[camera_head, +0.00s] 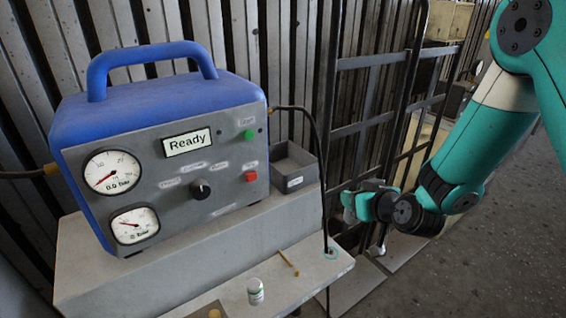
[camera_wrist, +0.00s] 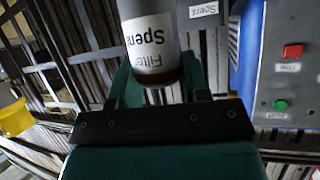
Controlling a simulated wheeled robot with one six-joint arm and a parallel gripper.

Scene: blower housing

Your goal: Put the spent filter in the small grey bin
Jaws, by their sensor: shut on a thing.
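In the head view my gripper (camera_head: 356,206) is in the air to the right of the blower's ledge. The filter cannot be made out clearly there. The small grey bin (camera_head: 294,183) stands on the ledge beside the blower housing, left of and a little above my gripper in the picture. It has a white label on its front and looks empty.
The blue and grey blower housing (camera_head: 165,135) reads "Ready". A dark cable (camera_head: 318,140) loops from it past the bin's right side. A dark rack (camera_head: 385,60) stands behind my arm.

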